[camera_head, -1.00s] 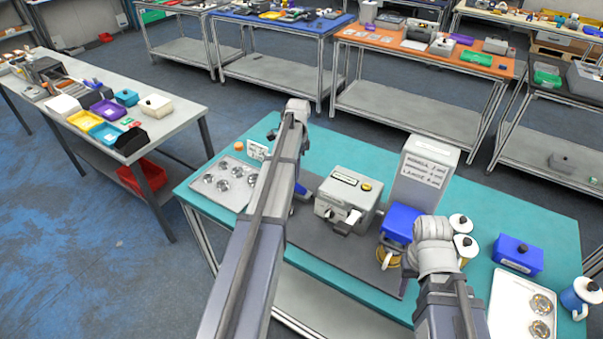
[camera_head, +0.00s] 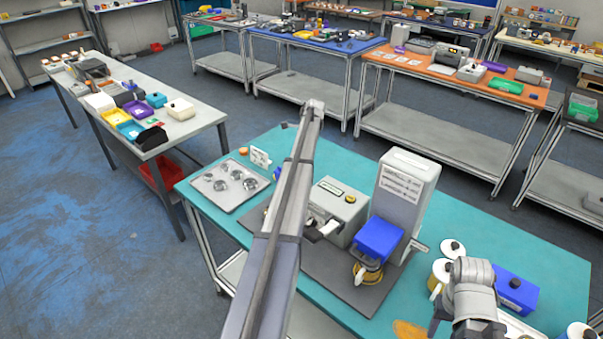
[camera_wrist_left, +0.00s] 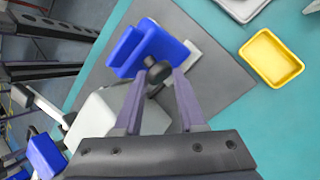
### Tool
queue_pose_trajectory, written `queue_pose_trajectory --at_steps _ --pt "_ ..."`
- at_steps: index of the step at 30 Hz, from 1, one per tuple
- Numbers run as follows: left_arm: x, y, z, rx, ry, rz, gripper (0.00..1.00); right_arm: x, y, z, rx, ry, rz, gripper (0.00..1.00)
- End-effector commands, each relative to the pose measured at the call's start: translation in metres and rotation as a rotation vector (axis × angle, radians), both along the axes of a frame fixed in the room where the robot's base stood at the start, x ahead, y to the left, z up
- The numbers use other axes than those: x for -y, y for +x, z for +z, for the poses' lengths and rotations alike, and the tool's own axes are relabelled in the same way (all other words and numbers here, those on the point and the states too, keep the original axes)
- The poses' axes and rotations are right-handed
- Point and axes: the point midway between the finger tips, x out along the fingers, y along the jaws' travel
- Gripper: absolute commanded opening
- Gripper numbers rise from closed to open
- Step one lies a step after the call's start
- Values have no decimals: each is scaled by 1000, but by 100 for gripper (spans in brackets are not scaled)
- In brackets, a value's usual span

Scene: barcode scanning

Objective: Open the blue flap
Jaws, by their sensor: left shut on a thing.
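The blue flap (camera_wrist_left: 150,45) is in the left wrist view, just beyond my left fingertips. It is made of blue panels at an angle to each other, with a dark round knob (camera_wrist_left: 158,72) facing me. My left gripper (camera_wrist_left: 159,78) has its two fingers on either side of the knob and is shut on it. In the head view my left arm hides most of this spot; only a small blue patch (camera_head: 278,174) shows beside the arm. My right gripper (camera_head: 437,322) is low at the right, its fingers mostly hidden, and holds nothing that I can see.
A grey machine (camera_head: 345,192) and a tall pale dispenser (camera_head: 408,175) with a blue box-shaped part (camera_head: 378,237) stand right of my left arm. A metal tray (camera_head: 230,187) lies left. A blue box (camera_head: 520,290) and white-lidded mugs are near my right arm.

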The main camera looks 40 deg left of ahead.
Motion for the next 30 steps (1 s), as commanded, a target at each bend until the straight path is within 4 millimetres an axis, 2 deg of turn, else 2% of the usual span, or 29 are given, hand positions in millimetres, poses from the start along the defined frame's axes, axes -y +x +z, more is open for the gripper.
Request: queue_pose_trajectory --at_steps 13,14,15,22,30 --pt "-4 -1 -4 6 0 1 0 0 0 -3 0 0 0 50" --pt "-4 -1 -4 6 0 1 43 0 0 -3 0 0 0 50" --pt "-4 -1 -4 6 0 1 47 0 0 -3 0 0 0 50" --pt "-2 -2 -4 5 -1 1 72 0 0 -3 0 0 0 50" --pt "0 -2 -2 4 -3 1 72 0 0 -2 0 0 0 50"
